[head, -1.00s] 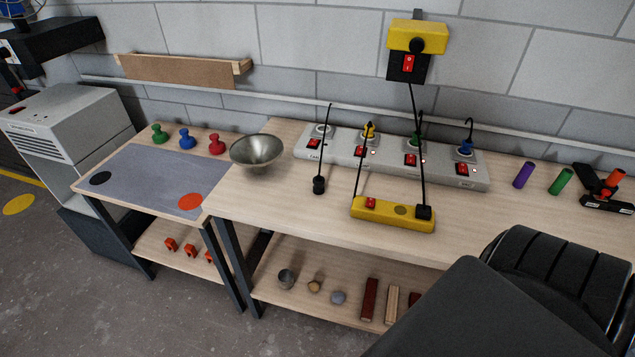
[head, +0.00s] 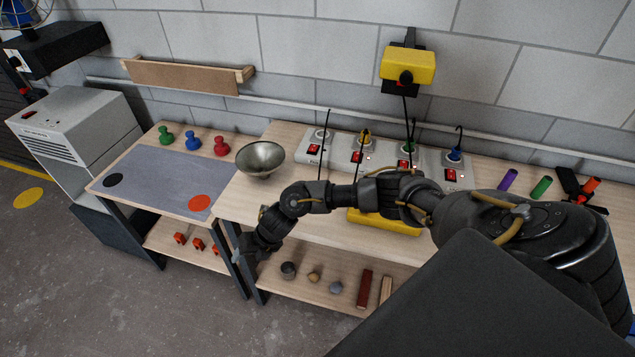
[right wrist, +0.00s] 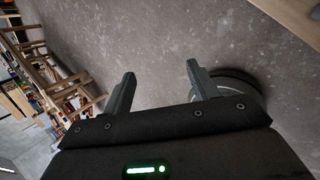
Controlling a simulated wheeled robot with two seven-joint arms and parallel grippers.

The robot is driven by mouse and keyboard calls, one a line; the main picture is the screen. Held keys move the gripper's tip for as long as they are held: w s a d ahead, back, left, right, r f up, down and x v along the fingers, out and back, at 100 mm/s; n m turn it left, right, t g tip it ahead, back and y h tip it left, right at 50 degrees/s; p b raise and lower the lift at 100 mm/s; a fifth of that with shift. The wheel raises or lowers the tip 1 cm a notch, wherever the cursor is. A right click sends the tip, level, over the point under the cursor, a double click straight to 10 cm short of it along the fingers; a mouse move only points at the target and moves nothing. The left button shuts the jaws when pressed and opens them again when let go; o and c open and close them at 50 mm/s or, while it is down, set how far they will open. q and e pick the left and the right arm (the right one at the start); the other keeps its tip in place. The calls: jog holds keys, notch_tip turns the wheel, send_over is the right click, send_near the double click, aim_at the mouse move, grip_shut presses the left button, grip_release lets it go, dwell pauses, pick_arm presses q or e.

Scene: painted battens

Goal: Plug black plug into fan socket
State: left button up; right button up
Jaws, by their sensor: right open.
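My right gripper (head: 242,260) hangs off the front of the workbench, left of the yellow power strip (head: 385,222). In the right wrist view its fingers (right wrist: 160,70) are open and empty above the floor. A grey socket strip (head: 336,155) with red switches and several sockets stands along the back of the bench. A yellow and black box (head: 408,66) is on the wall. I cannot tell which socket is the fan's. My left gripper is out of view.
A metal bowl (head: 260,160) stands on the bench, near my right arm. A lower side table with a grey mat (head: 155,182) and coloured knobs is on the left. Small items lie on the lower shelf. A fan (head: 22,14) shows at the top left.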

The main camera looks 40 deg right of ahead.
jog(key=w+d+r+n+h, duration=0.1)
jog(key=d+r, duration=0.1)
jog(key=d, duration=0.4)
jog(key=w+d+r+n+g+h, duration=0.1)
jog(key=w+d+r+n, duration=0.1)
jog(key=d, duration=0.4)
jog(key=w+d+r+n+h, duration=0.1)
jog(key=d+r+n, duration=0.1)
jog(key=d+r, duration=0.2)
jog(key=shift+w+d+g+h, duration=0.15)
jog(key=shift+w+d, duration=0.05)
jog(key=shift+d, duration=0.5)
jog(key=shift+w+d+g+h, duration=0.15)
jog(key=shift+d, duration=0.55)
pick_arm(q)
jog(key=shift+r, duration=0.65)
pick_arm(e)
jog(key=d+r+h, duration=0.1)
jog(key=d+r, duration=0.5)
jog(key=d, duration=0.5)
jog(key=shift+d+r+n+g, duration=0.25)
jog(key=shift+d+n+g, duration=0.05)
jog(key=shift+d+g, duration=0.1)
jog(key=shift+w, duration=0.15)
